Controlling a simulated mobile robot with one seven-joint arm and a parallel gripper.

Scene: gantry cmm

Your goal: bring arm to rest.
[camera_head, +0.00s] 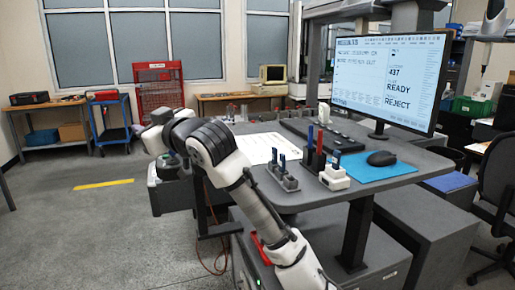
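My arm (262,215) rises from the bottom of the head view, white with a dark banded joint, and bends over to the left at its top. Its far end, with my gripper (164,168), is at the left edge of the grey workstation desk, beyond the bend. The fingers are small and mostly hidden by the arm's own links. I cannot tell whether they are open or shut, or whether they hold anything.
The desk (395,172) carries a monitor (390,80), a keyboard (322,135), a mouse (381,158) on a blue mat, small holders with upright tools (283,176) and a paper sheet (262,147). A chair (497,180) stands right. Floor at left is clear.

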